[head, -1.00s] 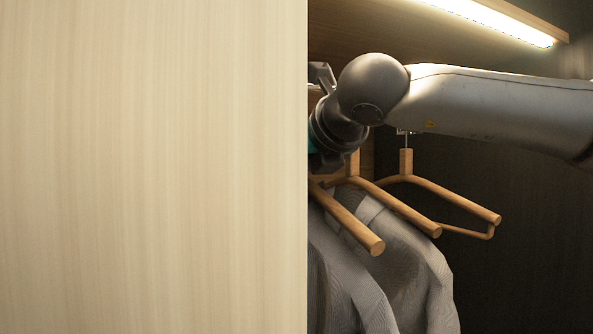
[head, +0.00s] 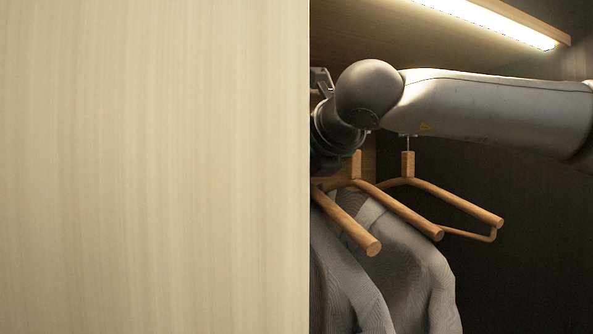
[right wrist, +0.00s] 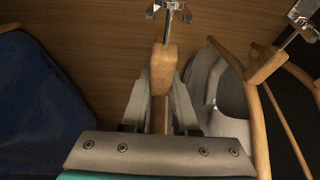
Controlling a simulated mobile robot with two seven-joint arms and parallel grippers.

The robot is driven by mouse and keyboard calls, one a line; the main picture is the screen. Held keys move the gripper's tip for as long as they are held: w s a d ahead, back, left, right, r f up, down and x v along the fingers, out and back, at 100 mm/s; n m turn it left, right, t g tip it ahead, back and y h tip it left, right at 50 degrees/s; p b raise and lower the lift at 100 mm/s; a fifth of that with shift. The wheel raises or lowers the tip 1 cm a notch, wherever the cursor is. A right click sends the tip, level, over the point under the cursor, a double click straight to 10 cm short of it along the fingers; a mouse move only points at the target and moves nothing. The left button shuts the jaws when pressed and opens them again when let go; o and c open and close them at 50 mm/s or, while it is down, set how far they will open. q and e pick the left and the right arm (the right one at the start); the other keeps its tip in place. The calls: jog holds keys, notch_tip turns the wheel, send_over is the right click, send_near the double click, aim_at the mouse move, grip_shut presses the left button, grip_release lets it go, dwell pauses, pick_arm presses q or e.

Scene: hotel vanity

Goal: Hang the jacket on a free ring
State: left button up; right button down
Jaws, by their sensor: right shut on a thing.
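My right gripper (right wrist: 158,108) is shut on the wooden neck of a hanger (right wrist: 163,68). Metal hanging hardware (right wrist: 170,12) shows just above that neck; I cannot tell whether the two are joined. In the head view a near wooden hanger (head: 350,225) has a grey jacket (head: 345,290) below it; it appears to be the held one, but my gripper is hidden there behind my wrist and the panel. A second hanger (head: 405,212) carries another grey garment (head: 405,260). My left gripper is not in view.
A bare hanger (head: 470,206) hangs at the right. A pale wood panel (head: 150,170) blocks the left half of the head view. A lit shelf (head: 490,22) lies above my arm. In the wrist view a dark blue garment (right wrist: 40,105) is left and another hanger (right wrist: 262,70) close right.

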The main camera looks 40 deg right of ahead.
jog(key=shift+w+d+r, duration=0.15)
jog(key=shift+w, duration=0.65)
jog(key=shift+b, duration=0.35)
dwell(0.6)
jog(key=shift+w+d, duration=0.15)
jog(key=shift+w, duration=0.4)
jog(key=shift+w+d, duration=0.15)
jog(key=shift+w, duration=0.4)
dwell(0.6)
jog(key=shift+b, duration=0.35)
dwell(0.8)
jog(key=shift+f+b, duration=0.5)
jog(key=shift+b, duration=0.25)
dwell(0.8)
jog(key=c, duration=0.7)
grip_release()
jog(key=shift+f, duration=0.1)
jog(key=shift+o, duration=0.5)
jog(key=shift+f, duration=0.15)
jog(key=b+v, duration=0.3)
jog(key=v, duration=1.2)
jog(key=shift+s+r, duration=0.15)
jog(key=shift+r, duration=0.1)
